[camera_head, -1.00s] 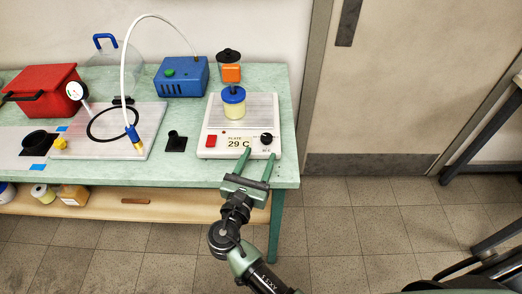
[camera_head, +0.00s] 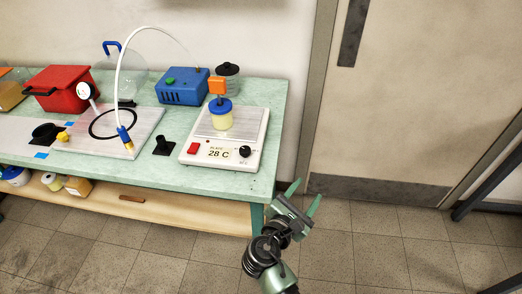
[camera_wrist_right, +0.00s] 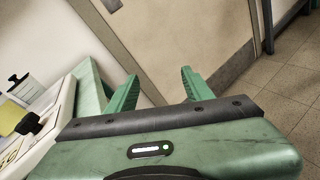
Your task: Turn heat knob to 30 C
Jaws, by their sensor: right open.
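The white hot plate (camera_head: 232,160) stands at the right end of the green table, and its display (camera_head: 219,154) reads 28 C. Its black heat knob (camera_head: 245,151) is on the front panel, right of the display; a red switch (camera_head: 193,148) is at the panel's left. A jar with a blue lid (camera_head: 221,117) stands on the plate top. My right gripper (camera_head: 307,190) is open and empty, beyond the table's front right corner, apart from the knob. In the right wrist view its fingers (camera_wrist_right: 160,76) are spread with nothing between them. My left gripper is not in view.
A blue box (camera_head: 182,91) and a dark-lidded jar (camera_head: 229,82) stand behind the plate. A small black stand (camera_head: 163,146) is left of it. A red box (camera_head: 63,90) sits further left. Floor right of the table is clear before the door (camera_head: 412,95).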

